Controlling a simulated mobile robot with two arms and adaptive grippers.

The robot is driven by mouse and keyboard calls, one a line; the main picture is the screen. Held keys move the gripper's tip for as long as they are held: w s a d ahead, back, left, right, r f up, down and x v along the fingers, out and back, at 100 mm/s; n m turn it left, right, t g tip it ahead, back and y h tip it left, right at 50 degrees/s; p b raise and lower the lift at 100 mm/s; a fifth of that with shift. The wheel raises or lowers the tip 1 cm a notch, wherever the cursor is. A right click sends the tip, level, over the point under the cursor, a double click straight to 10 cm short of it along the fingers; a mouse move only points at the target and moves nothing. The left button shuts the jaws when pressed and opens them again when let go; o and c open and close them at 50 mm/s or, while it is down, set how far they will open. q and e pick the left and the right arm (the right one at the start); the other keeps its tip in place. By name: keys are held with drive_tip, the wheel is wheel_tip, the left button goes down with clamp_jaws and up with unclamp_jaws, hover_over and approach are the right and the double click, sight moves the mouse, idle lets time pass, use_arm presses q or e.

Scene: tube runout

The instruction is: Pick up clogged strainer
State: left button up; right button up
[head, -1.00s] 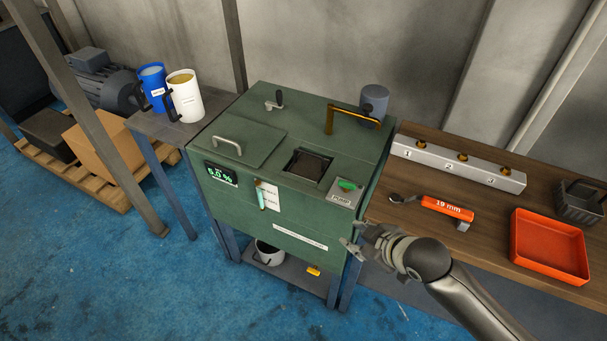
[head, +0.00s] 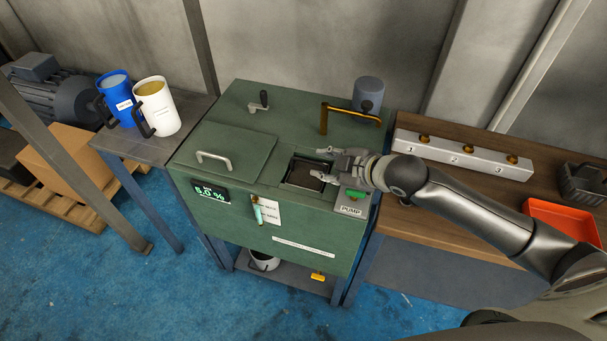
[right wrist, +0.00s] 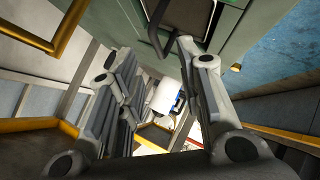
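The strainer (head: 301,175) is a dark basket set in the square opening in the top of the green tank (head: 250,125). I cannot make out what clogs it. My right gripper (head: 318,164) is over the right side of this opening, with its two fingers spread and pointing left. Nothing shows between the fingers. In the right wrist view the fingers stand apart, and a dark looped handle (right wrist: 158,42) shows at the top, beyond the right gripper (right wrist: 152,65). Whether the fingers touch the strainer, I cannot tell. My left gripper is out of view.
A pump button (head: 354,195) lies just below my right gripper. A brass pipe (head: 324,118) and a grey cylinder (head: 369,92) stand behind. A blue jug (head: 117,98) and white jug (head: 158,108) stand on the left table. A red tray (head: 560,217) lies right.

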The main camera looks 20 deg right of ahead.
sight(310, 162)
drive_tip(key=x, duration=0.3)
drive_tip(key=p+x, duration=0.1)
drive_tip(key=x, duration=0.3)
drive_tip(key=shift+w+a+f, duration=0.1)
drive_tip(key=shift+w+f, duration=0.05)
drive_tip(key=shift+w, duration=0.25)
drive_tip(key=shift+w+a+f, duration=0.1)
drive_tip(key=shift+w+f, duration=0.05)
drive_tip(key=shift+f, duration=0.05)
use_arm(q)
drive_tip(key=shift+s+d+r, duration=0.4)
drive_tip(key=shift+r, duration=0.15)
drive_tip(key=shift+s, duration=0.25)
use_arm(e)
clamp_jaws()
